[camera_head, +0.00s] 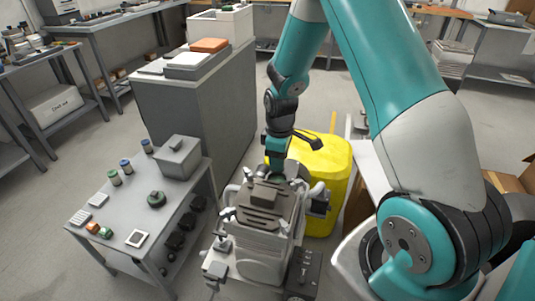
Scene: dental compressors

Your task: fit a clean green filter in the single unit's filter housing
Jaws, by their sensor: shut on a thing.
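The single unit (262,240) is a grey compressor with a ribbed dark top and light pipe fittings, standing in the lower middle. My gripper (277,167) points down at the far top edge of this unit. It is shut on a small green piece (277,172), which looks like the green filter; only part of it shows. The filter housing cannot be made out clearly behind the unit's top, so I cannot tell whether the piece is in it or above it. A green-topped cylinder (115,178) stands on the grey side table (113,215).
Blue-topped cylinders (126,166), a grey box (177,156), a dark round part (156,199) and small orange and green blocks (98,230) are on the side table. A yellow bin (327,180) stands close behind the unit. A grey cabinet (190,105) stands behind the table.

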